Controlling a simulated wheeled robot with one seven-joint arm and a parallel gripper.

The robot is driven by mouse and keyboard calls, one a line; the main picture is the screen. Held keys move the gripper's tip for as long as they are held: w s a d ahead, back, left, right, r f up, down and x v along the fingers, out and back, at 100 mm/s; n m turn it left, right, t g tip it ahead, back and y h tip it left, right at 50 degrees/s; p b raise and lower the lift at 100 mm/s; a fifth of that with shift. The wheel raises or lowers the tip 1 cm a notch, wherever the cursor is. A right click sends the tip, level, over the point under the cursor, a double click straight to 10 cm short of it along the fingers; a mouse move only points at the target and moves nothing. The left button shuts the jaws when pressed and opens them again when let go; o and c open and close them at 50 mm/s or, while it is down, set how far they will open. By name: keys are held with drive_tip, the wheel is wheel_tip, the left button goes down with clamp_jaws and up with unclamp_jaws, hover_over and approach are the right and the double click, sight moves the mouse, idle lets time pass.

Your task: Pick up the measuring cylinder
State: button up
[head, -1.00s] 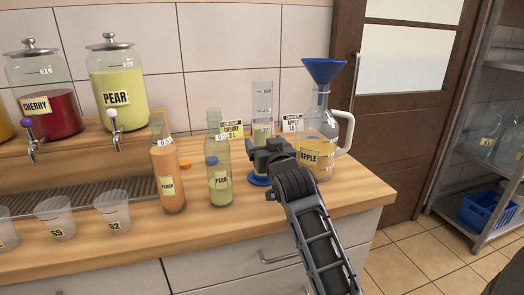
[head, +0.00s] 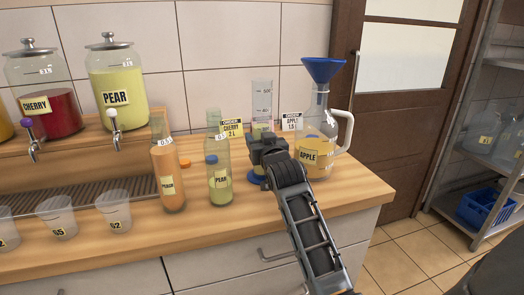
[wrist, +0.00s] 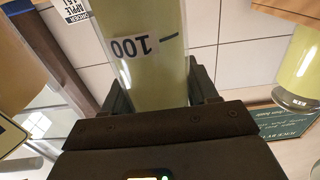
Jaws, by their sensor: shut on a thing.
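The measuring cylinder (head: 262,100) is a clear, upright tube with graduation marks and pale yellow-green liquid low in it. It stands on the counter between the pear bottle and the apple jug, and its blue base (head: 257,181) shows below my gripper. My gripper (head: 266,150) is shut on the cylinder's lower part. In the wrist view the cylinder (wrist: 145,50), with a "100" mark, sits between the two fingers (wrist: 160,88). The head view hides the fingertips behind my wrist. I cannot tell whether the base touches the counter.
The apple jug (head: 318,165) with a blue funnel (head: 323,70) stands close on the right. The pear bottle (head: 219,182) and peach bottle (head: 168,178) stand to the left. Order cards (head: 231,129) stand behind. Plastic cups (head: 114,212) line the left front. The counter's right front is clear.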

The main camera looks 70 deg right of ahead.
drive_tip(key=c, duration=0.6)
drive_tip(key=shift+c, duration=0.2)
drive_tip(key=shift+r, duration=0.15)
